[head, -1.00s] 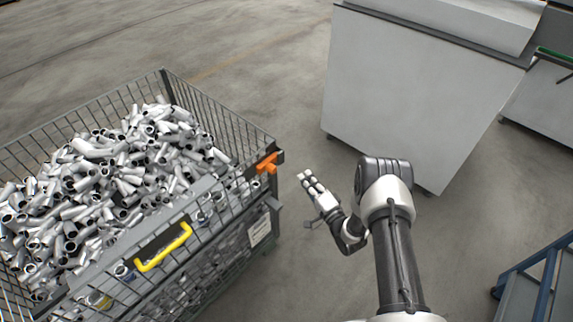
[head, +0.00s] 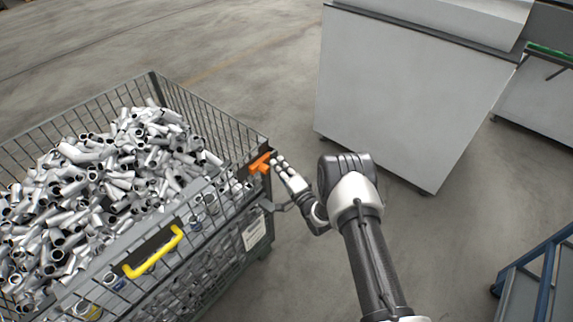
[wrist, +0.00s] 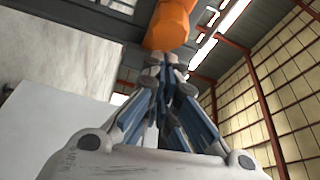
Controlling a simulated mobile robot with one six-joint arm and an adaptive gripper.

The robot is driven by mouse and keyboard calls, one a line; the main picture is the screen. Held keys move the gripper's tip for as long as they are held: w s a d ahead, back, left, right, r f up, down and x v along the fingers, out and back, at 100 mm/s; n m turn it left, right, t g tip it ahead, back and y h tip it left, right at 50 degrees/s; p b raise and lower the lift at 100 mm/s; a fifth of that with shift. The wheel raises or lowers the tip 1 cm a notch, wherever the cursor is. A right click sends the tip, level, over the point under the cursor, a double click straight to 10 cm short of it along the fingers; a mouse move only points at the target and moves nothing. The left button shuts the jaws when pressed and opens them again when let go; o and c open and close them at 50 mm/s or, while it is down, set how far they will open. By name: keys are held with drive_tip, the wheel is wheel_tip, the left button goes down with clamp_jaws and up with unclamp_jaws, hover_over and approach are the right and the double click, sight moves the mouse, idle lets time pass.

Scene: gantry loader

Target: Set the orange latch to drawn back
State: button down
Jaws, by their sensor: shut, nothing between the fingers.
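The orange latch (head: 260,163) sits at the top right corner of the wire crate (head: 205,101), on its rim. My gripper (head: 277,161) is shut and empty, with its fingertips right beside the latch, on its right side. In the wrist view the latch (wrist: 171,24) looms just beyond the closed fingertips of my gripper (wrist: 164,60). I cannot tell whether they touch it.
The crate is full of grey metal pipe pieces (head: 105,165). A yellow handle (head: 153,252) is on its front panel. A large light grey cabinet (head: 400,90) stands behind my arm. A blue-framed cart (head: 545,275) is at the lower right. Bare floor lies between.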

sight(269, 169)
drive_tip(key=shift+s+a, duration=0.15)
drive_tip(key=shift+s, duration=0.1)
drive_tip(key=s+a, duration=0.2)
drive_tip(key=shift+s+a+p, duration=0.1)
drive_tip(key=shift+s+p, duration=0.25)
drive_tip(key=shift+f, duration=0.1)
